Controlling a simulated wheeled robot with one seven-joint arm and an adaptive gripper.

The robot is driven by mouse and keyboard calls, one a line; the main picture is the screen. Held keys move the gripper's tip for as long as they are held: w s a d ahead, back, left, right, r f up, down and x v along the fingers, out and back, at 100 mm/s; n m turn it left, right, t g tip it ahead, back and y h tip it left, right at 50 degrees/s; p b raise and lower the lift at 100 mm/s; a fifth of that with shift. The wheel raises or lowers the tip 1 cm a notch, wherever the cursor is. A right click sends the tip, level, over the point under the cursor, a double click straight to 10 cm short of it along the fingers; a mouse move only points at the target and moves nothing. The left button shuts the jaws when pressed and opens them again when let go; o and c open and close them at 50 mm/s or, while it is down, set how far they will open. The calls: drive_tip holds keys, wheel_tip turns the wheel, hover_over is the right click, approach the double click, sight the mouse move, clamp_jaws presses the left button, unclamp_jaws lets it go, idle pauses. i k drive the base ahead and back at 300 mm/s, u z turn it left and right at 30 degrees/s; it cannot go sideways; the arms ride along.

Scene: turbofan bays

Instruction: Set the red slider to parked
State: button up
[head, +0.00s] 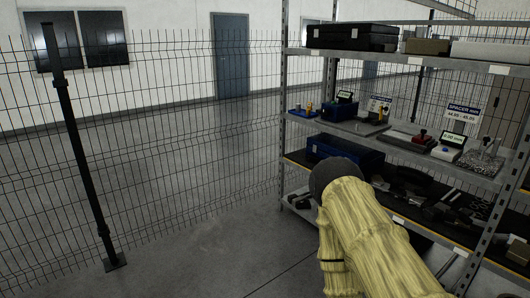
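A small red part (421,133) stands on the middle shelf of the metal rack, right of centre in the head view. It is too small to tell whether it is the red slider or what position it is in. No other clear red part shows. My arm, in a yellow cover with a dark rounded end, reaches up from the bottom in front of the rack. It hides part of the lower shelves. My gripper's fingers do not show.
The rack (282,133) holds black cases (353,36) on top, a blue case (345,152) lower down, and small displays and a spacer sign (463,113) on the middle shelf. A mesh fence (150,120) runs behind and left.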

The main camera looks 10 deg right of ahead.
sight(422, 138)
drive_tip(key=z, duration=0.3)
drive_tip(key=i, duration=1.95)
drive_tip(key=z, duration=0.6)
